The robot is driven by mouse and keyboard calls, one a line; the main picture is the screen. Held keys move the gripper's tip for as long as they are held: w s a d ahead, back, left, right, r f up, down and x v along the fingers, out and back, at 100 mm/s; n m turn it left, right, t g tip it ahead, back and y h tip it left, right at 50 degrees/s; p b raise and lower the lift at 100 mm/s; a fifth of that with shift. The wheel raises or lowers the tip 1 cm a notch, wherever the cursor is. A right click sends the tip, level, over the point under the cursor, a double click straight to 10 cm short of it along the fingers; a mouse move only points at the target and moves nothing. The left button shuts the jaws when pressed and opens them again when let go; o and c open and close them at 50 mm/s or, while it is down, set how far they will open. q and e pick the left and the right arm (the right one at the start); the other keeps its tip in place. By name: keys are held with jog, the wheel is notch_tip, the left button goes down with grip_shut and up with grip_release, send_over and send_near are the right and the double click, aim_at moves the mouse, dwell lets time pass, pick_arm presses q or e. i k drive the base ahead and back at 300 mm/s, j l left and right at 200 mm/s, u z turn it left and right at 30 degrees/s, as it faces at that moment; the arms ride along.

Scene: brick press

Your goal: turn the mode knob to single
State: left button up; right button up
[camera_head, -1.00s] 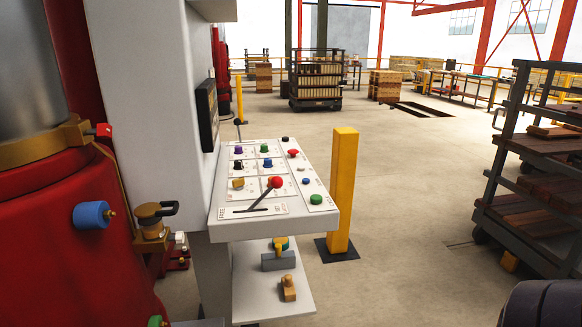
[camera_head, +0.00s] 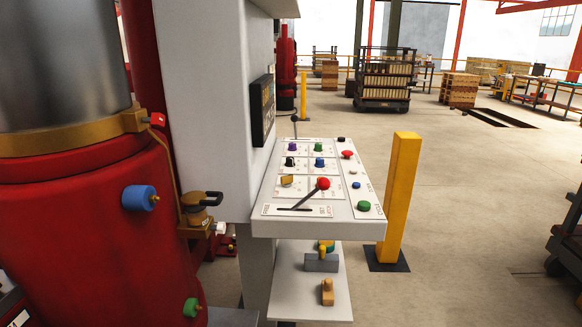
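The press's control panel (camera_head: 347,228) is a white sloping desk near the middle of the view. It carries purple (camera_head: 292,147), green (camera_head: 318,147), black (camera_head: 290,162) and blue (camera_head: 320,162) knobs, and a yellow knob (camera_head: 287,180) nearer the front. Their labels are too small to read, so I cannot tell which is the mode knob or where it points. A lever with a red ball (camera_head: 323,184) leans across the front of the panel. Neither of my grippers is in view.
A yellow post (camera_head: 400,195) stands close to the panel's right side. The red press body (camera_head: 85,230) fills the left. A shelf (camera_head: 285,295) below the panel holds small parts. Open floor (camera_head: 470,230) lies to the right, with a dark rack (camera_head: 570,235) at the edge.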

aim_at(290, 160)
jog(key=u, duration=0.75)
jog(key=l+u, duration=0.8)
jog(key=k+l+u, duration=0.2)
jog(key=l, duration=0.2)
jog(key=l+u, duration=0.2)
jog(key=l, duration=0.2)
jog(key=k+l+u, duration=0.1)
jog(key=l, duration=0.3)
jog(key=k+l, duration=0.15)
jog(key=l, duration=0.3)
jog(key=u, duration=0.05)
